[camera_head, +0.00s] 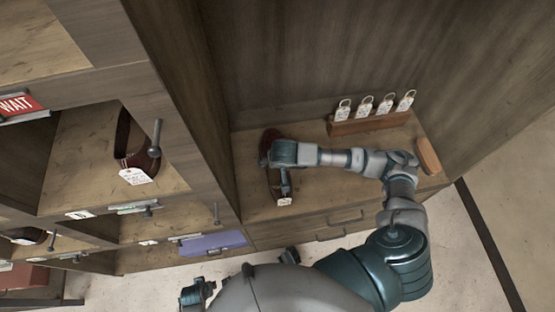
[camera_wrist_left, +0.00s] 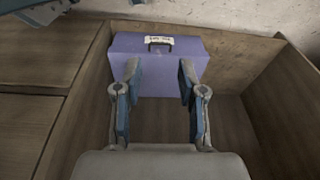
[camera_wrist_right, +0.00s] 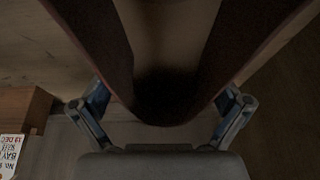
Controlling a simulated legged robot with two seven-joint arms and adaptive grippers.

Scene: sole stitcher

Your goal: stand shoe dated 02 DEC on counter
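A dark brown shoe (camera_head: 271,137) is on the wooden counter (camera_head: 250,205), with a white tag (camera_head: 285,201) at its near end. The tag's date is too small to read. My right gripper (camera_head: 277,165) is over this shoe and hides its middle. In the right wrist view the fingers (camera_wrist_right: 165,98) are spread on both sides of the shoe's rounded end (camera_wrist_right: 170,118); firm contact cannot be made out. My left gripper (camera_head: 197,292) is low, by the cubbies. In the left wrist view it is open and empty (camera_wrist_left: 157,85), facing a purple box.
Another brown shoe (camera_head: 125,137) with a white tag is in a cubby at left. The purple box (camera_head: 212,243) is in a low compartment. A wooden rack (camera_head: 368,123) with several tags stands at the counter's back, and a brown brush-like block (camera_head: 428,156) at its right.

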